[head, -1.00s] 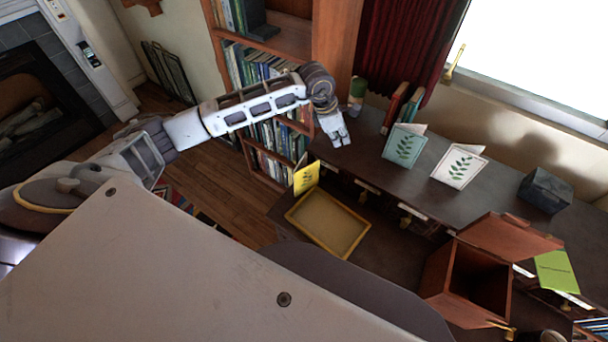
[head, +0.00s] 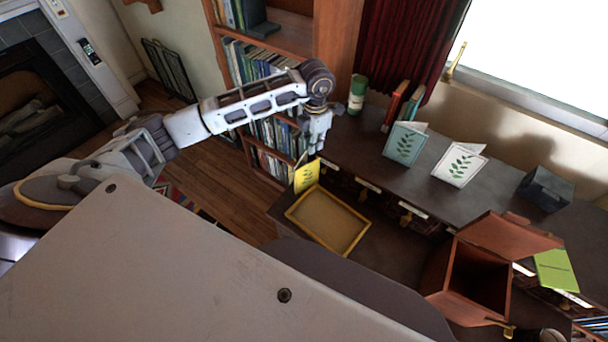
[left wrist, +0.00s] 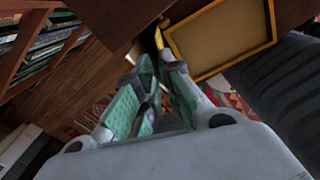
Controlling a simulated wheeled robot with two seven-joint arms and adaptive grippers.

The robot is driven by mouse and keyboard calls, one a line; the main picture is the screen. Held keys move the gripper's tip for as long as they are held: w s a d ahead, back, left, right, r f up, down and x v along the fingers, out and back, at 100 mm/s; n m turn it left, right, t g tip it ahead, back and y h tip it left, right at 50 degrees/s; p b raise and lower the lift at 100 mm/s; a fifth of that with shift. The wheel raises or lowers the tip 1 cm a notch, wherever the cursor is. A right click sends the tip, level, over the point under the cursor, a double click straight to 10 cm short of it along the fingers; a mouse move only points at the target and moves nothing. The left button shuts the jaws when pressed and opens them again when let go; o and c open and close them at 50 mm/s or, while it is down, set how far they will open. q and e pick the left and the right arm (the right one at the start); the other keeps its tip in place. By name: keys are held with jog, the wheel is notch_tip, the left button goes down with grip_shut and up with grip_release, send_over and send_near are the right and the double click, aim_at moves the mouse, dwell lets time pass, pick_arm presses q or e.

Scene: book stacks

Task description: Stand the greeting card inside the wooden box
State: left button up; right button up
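A yellow folded card (head: 307,176) with a leaf print stands upright beside a yellow-rimmed tray. A teal card (head: 404,145) and a white card (head: 459,166), both with leaf prints, stand open on the dark upper surface. The frames do not show which one is the task's card. The wooden box (head: 437,270) is at the lower right, its lid (head: 508,238) raised and its inside dark. My left gripper (head: 315,148) points down just above the yellow card. In the left wrist view its green-padded fingers (left wrist: 157,68) are apart, near the yellow card's edge (left wrist: 158,38).
The tray (head: 294,218) looks empty. A green canister (head: 357,95), red books (head: 395,103) and a dark grey block (head: 545,189) stand on the upper surface. A lime-green booklet (head: 556,271) lies right of the box. A bookcase (head: 328,40) rises behind my left arm.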

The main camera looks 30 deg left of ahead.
aim_at(303, 172)
pick_arm(q)
jog(key=shift+f+p, duration=0.5)
jog(key=shift+f, duration=3.85)
jog(key=shift+s+f+p, duration=0.2)
jog(key=shift+f+p, duration=0.15)
jog(key=shift+f, duration=0.95)
jog(key=shift+s+f+p, duration=0.15)
jog(key=shift+f+p, duration=0.2)
jog(key=shift+f, duration=0.95)
jog(key=shift+a, duration=0.1)
jog(key=shift+c, duration=0.4)
grip_shut()
